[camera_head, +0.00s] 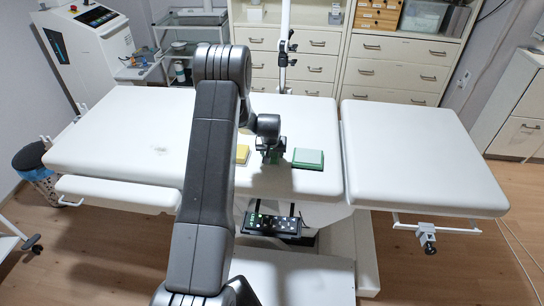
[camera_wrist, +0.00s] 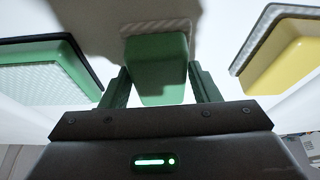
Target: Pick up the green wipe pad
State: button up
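A green pad (camera_wrist: 157,68) with a greyish textured strip along its far edge sits between the two fingers of my gripper (camera_wrist: 160,88) in the wrist view. The fingers stand apart, one close along each side of it; I cannot tell whether they press on it. In the head view my gripper (camera_head: 272,155) is low over the white couch, hiding most of this pad. A second green pad (camera_head: 308,157), with a pale top, lies to its right; it shows at the left in the wrist view (camera_wrist: 45,75), with a dark edge.
A yellow pad (camera_head: 242,153) lies left of my gripper, and at the right in the wrist view (camera_wrist: 298,58). The couch's right section (camera_head: 415,150) is bare. A control box (camera_head: 272,222) is below the front edge. Drawer cabinets (camera_head: 400,65) stand behind.

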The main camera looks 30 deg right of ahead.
jog(key=shift+r, duration=0.1)
notch_tip(320, 180, up, 10)
jog(key=shift+f+b, duration=0.1)
jog(key=shift+b, duration=1.05)
